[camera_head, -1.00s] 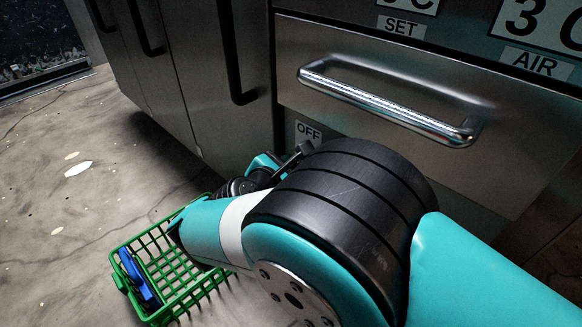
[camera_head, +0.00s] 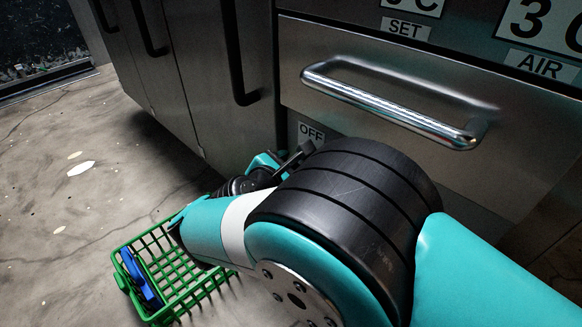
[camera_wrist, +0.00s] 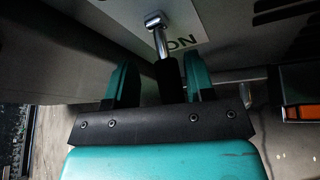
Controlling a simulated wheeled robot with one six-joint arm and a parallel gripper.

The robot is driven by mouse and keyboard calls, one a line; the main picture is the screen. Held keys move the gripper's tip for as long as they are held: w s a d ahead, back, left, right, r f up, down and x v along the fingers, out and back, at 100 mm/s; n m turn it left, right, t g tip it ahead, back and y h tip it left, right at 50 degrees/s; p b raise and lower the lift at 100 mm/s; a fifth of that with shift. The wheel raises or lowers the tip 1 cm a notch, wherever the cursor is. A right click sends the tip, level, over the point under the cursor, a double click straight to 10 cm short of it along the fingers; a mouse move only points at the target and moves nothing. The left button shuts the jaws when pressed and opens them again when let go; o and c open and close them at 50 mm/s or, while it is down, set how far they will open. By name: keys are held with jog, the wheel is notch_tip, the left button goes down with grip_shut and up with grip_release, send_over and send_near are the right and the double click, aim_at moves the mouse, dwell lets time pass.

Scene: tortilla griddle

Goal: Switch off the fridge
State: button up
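The fridge (camera_head: 370,110) is a steel front with a long bar handle, and an OFF label (camera_head: 310,132) shows below that handle. In the wrist view, a switch lever (camera_wrist: 161,40) with a metal stem and a black grip (camera_wrist: 170,82) stands in front of an ON label (camera_wrist: 183,43). My gripper (camera_wrist: 161,68) has one teal finger on each side of the black grip. A gap shows at the left finger; contact at the right finger is unclear. In the head view, my arm hides most of the gripper and lever, below the OFF label.
A green basket (camera_head: 128,247) with a blue item (camera_head: 142,277) stands on the floor at lower left, near my arm. Cabinet doors with black handles (camera_head: 240,60) line the left. SET (camera_head: 404,29) and AIR (camera_head: 540,65) labels sit above. Open floor lies at far left.

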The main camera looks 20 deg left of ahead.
jog(key=p+v, duration=0.9)
jog(key=v, duration=0.8)
jog(key=shift+s, duration=0.25)
